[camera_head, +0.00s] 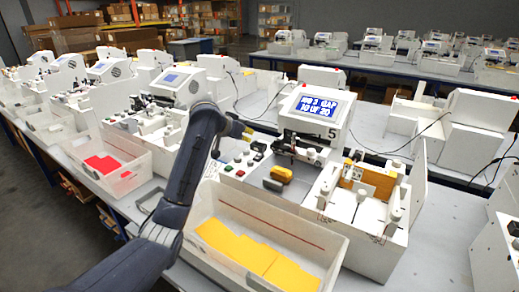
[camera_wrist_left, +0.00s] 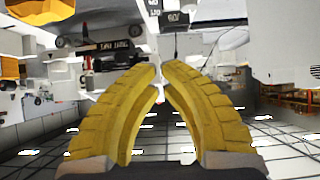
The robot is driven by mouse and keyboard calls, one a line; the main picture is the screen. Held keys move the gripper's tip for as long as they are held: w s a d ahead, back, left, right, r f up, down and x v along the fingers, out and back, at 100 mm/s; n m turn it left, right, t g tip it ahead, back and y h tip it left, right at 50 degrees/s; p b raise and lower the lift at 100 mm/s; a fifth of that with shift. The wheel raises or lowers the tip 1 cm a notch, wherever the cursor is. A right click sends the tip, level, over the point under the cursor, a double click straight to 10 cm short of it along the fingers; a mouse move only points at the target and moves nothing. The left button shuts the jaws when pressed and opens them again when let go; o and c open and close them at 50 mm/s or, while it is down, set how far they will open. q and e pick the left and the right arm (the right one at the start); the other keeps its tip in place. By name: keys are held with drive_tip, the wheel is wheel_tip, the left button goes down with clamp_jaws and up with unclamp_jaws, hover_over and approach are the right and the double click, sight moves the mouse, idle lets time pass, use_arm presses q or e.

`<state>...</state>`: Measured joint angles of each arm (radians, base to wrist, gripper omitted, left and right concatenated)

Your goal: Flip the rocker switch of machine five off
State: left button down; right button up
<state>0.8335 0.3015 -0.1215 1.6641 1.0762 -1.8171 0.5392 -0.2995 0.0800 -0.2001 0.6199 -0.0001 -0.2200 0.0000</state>
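Machine five (camera_head: 309,128) is the white unit whose tilted blue lit screen (camera_head: 313,107) has a "5" below it. Its control panel (camera_head: 243,163) has red, green and dark controls. I cannot tell which of them, if any, is the rocker switch. My left gripper (camera_head: 246,133) hangs above and behind the left edge of this panel, left of the screen. In the left wrist view, its yellow ribbed fingers (camera_wrist_left: 159,66) lean in with their tips almost together and nothing between them. My right gripper is not in view.
A clear tray with yellow sheets (camera_head: 318,244) stands in front of machine five. A tray with red sheets (camera_head: 137,178) stands to the left. A yellow block (camera_head: 281,173) and a dark block (camera_head: 273,185) sit on the machine's front. Neighbouring machines crowd both sides.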

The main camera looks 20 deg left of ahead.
use_arm(q)
hover_over(262, 151)
drive_tip(key=s, duration=0.3)
drive_tip(key=f, duration=0.6)
drive_tip(key=shift+s+a, duration=0.15)
drive_tip(key=shift+a, duration=0.25)
wheel_tip(262, 151, down, 2)
drive_tip(key=shift+w+f, duration=0.25)
drive_tip(key=shift+f, duration=0.7)
drive_tip(key=shift+d, duration=0.1)
drive_tip(key=shift+w+f+g, duration=0.35)
drive_tip(key=shift+f+g, duration=0.05)
drive_tip(key=shift+g, duration=0.3)
drive_tip(key=shift+w+d+f, duration=0.1)
drive_tip(key=shift+f, duration=0.05)
